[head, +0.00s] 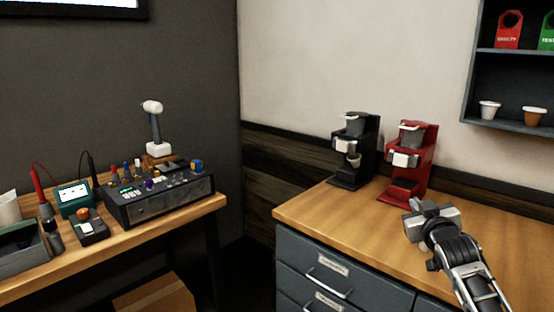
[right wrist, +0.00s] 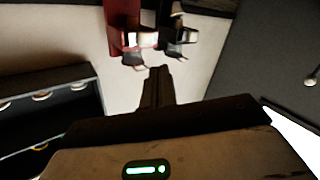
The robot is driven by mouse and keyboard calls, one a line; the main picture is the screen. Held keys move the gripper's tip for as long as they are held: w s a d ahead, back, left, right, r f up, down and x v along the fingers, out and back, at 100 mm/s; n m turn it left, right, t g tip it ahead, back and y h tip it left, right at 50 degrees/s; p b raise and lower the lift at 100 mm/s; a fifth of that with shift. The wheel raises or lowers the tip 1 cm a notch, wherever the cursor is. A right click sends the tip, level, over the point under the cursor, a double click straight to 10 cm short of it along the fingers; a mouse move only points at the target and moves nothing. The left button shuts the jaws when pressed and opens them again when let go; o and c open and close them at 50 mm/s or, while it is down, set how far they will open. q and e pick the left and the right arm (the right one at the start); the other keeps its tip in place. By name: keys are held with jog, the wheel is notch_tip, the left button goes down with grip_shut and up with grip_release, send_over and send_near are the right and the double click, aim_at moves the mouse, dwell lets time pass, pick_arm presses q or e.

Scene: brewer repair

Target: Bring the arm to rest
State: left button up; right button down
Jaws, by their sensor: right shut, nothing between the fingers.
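My right gripper (head: 416,205) is shut and empty. It hangs over the right part of the wooden counter, in front of the red brewer (head: 420,165) and apart from it. In the right wrist view its closed fingers (right wrist: 157,72) point toward the red brewer (right wrist: 121,18) and the black brewer (right wrist: 163,14), which appear upside down. The black brewer (head: 367,150) stands left of the red one on the counter. My left gripper is not in view.
The counter (head: 320,205) is bare in front of the brewers, above grey drawers (head: 310,265). A wall shelf (head: 510,88) with cups and tags is at right. The left workbench (head: 150,235) holds a control box (head: 160,200), tools and a white-topped device (head: 155,125).

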jog(key=s+a+f+n+g+y, duration=0.1)
jog(key=s+a+f, duration=0.25)
jog(key=f, duration=0.35)
jog(key=s+a+f+g+y, duration=0.1)
jog(key=s+a+f, duration=0.2)
jog(key=s+f, duration=0.3)
jog(key=s+a+f+g+y, duration=0.1)
jog(key=s+a+f, duration=0.3)
jog(key=s, duration=0.5)
jog(key=s+a+f+g+y, duration=0.1)
jog(key=s+a+f, duration=0.3)
jog(key=s, duration=0.6)
jog(key=s+a+f+g, duration=0.3)
jog(key=s+a+f, duration=0.2)
jog(key=s+f, duration=0.3)
jog(key=shift+s+m+y, duration=0.4)
jog(key=shift+s, duration=0.7)
